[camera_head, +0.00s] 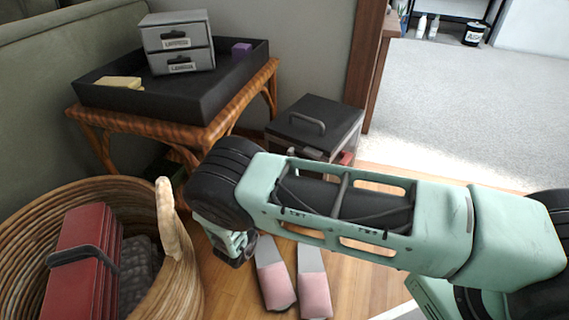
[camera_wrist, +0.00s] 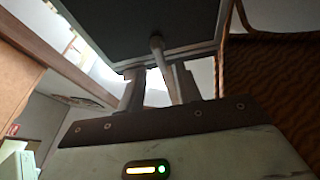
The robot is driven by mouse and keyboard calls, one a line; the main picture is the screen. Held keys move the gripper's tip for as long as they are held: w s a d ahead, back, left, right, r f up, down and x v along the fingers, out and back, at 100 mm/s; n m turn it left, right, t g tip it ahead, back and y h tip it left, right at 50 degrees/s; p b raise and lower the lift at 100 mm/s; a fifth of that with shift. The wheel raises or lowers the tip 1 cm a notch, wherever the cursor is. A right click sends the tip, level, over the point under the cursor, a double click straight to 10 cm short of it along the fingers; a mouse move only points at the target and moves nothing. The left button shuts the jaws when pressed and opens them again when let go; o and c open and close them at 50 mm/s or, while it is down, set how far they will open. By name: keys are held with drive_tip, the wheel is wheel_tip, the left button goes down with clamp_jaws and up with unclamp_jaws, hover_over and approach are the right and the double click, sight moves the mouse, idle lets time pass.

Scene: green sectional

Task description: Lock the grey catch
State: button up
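A dark box (camera_head: 318,118) with a grey handle (camera_head: 307,122) on its lid stands on the floor right of the wicker table. Its lower front is hidden behind my arm in the head view. In the wrist view the box's dark panel (camera_wrist: 140,22) fills the top. A grey bar (camera_wrist: 157,52), which looks like the catch, sticks out from its edge toward my gripper (camera_wrist: 156,80). My gripper's two fingers are apart, one on each side of the bar's end. I cannot tell whether they touch it.
The wicker table (camera_head: 180,128) holds a black tray (camera_head: 135,100) with a grey drawer unit (camera_head: 178,42). A wicker basket (camera_head: 35,215) with a red case (camera_head: 80,265) stands at lower left. Pink and grey slippers (camera_head: 314,292) lie on the floor. Carpet at right is clear.

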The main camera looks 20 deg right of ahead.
drive_tip(key=p+v, duration=0.1)
drive_tip(key=v, duration=0.5)
drive_tip(key=shift+f, duration=0.15)
drive_tip(key=shift+s, duration=0.15)
